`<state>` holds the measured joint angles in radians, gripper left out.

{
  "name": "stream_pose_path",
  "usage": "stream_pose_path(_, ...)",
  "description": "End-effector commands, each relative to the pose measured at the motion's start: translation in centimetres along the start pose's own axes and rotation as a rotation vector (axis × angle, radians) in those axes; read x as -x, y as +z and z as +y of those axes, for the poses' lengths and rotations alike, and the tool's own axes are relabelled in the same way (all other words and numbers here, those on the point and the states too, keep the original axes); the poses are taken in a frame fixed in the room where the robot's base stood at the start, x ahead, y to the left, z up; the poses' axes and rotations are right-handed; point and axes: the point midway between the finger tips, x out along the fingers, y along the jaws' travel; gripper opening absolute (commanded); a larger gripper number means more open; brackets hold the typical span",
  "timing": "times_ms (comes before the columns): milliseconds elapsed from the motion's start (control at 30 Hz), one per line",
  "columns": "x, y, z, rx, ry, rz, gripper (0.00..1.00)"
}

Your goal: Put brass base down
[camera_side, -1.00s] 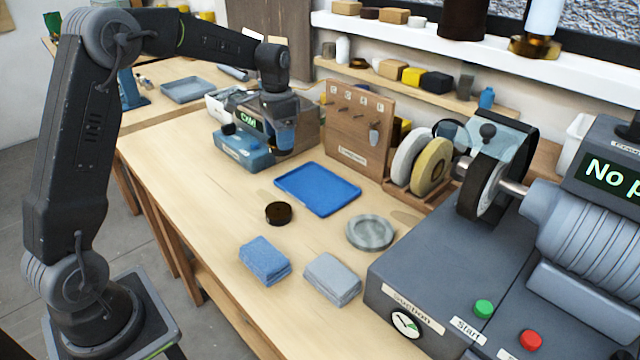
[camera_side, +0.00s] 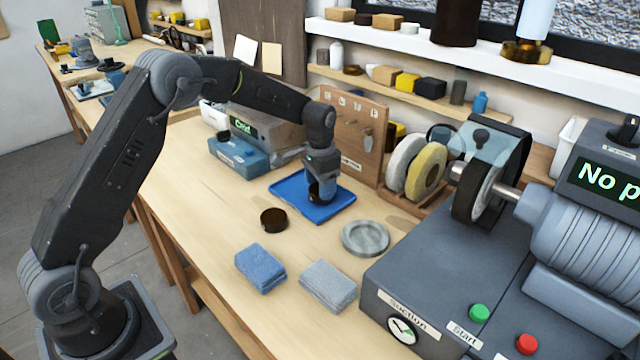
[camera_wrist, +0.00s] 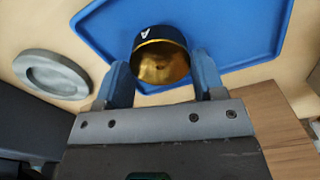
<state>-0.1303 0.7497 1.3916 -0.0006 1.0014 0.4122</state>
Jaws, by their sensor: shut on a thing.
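The brass base (camera_wrist: 162,66) shows in the wrist view as a round cup with a gold inside and a dark outer band marked with a pale letter. My gripper (camera_wrist: 161,78) is shut on it, one finger on each side. In the side view my gripper (camera_side: 322,190) points down over the blue tray (camera_side: 335,213), and its fingers mostly hide the base. The tray (camera_wrist: 108,30) also lies behind the base in the wrist view. I cannot tell whether the base touches the tray.
A small dark round dish (camera_side: 273,220), a grey round dish (camera_side: 365,238), a blue cloth (camera_side: 261,267) and a grey cloth (camera_side: 328,285) lie in front of the tray. A wooden peg board (camera_side: 355,125) stands behind it. A blue box (camera_side: 238,158) is to the left.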

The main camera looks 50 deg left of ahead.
Motion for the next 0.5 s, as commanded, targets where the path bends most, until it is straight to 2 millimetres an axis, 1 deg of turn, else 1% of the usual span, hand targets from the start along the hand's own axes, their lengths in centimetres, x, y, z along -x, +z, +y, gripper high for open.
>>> stream_pose_path(367,-0.44,-0.03,-0.04,0.000,0.000,0.002,0.39)
stream_pose_path(400,-0.59,0.02,-0.02,0.000,0.000,0.000,0.64)
stream_pose_path(500,-0.55,0.02,-0.02,0.000,0.000,0.000,0.73)
